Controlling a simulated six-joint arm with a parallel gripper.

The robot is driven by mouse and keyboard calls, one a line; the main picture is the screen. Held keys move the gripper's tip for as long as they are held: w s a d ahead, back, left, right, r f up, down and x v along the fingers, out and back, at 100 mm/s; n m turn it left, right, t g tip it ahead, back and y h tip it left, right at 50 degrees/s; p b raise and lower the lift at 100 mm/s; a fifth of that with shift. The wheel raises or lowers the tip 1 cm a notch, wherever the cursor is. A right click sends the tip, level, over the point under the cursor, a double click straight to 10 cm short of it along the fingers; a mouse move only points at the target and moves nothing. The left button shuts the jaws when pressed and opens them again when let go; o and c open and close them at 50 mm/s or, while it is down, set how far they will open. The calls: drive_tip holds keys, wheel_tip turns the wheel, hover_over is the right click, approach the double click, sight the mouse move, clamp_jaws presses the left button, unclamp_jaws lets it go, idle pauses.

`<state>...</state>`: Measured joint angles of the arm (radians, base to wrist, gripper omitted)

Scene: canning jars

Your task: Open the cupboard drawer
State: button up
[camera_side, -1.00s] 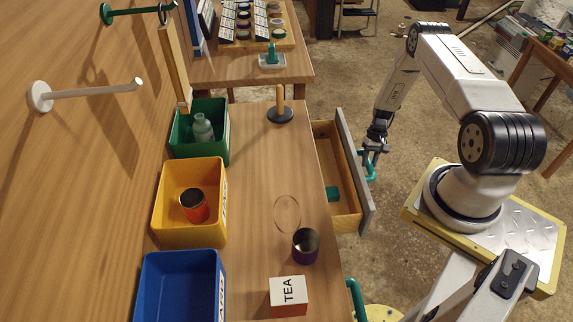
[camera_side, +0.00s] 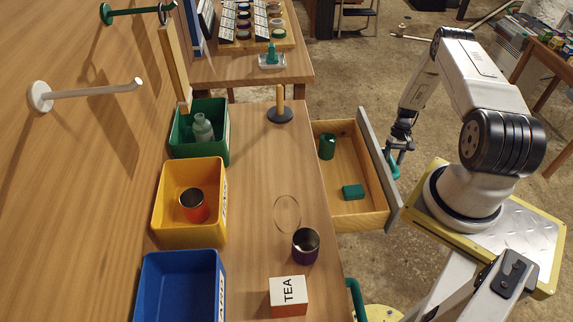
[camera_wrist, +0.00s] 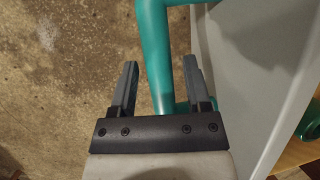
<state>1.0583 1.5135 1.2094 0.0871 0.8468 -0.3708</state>
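The cupboard drawer (camera_side: 380,172) is pulled out from under the worktop, so much of its inside shows in the side view. Its grey front panel (camera_wrist: 250,60) fills the right of the wrist view. A teal bar handle (camera_side: 392,167) is on the front. My gripper (camera_side: 400,146) is at the handle, reaching down to it. In the wrist view the handle bar (camera_wrist: 155,60) runs between my two fingers (camera_wrist: 160,80). The fingers are apart, with a gap visible beside the bar.
The drawer holds a green cylinder (camera_side: 327,147) and a green block (camera_side: 353,192). The worktop above carries a purple can (camera_side: 306,246), a TEA box (camera_side: 289,297), a peg stand (camera_side: 280,114) and coloured bins. Another teal handle (camera_side: 355,298) is nearer the front.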

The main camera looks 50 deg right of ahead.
idle(0.4)
drive_tip(key=v, duration=0.7)
drive_tip(key=shift+r, duration=0.35)
drive_tip(key=shift+d, duration=0.15)
drive_tip(key=w+a+r+n+t+h, duration=0.1)
drive_tip(key=w+a+r+n+h, duration=0.1)
drive_tip(key=w+a+r, duration=0.6)
drive_tip(key=w+a+r+n+h, duration=0.2)
drive_tip(key=w+a+r, duration=0.3)
drive_tip(key=a+r, duration=0.5)
drive_tip(key=s+a+r+n+t, duration=0.1)
drive_tip(key=s+a+r, duration=0.1)
drive_tip(key=a, duration=0.4)
drive_tip(key=s+a+r+n+t, duration=0.1)
drive_tip(key=s+a+r+n, duration=0.1)
drive_tip(key=a+r, duration=0.2)
drive_tip(key=s+a+r+n+t, duration=0.1)
drive_tip(key=s+a+r, duration=0.2)
drive_tip(key=a, duration=0.7)
drive_tip(key=shift+r+n+h, duration=0.25)
drive_tip(key=shift+n+h, duration=0.05)
drive_tip(key=shift+n, duration=0.1)
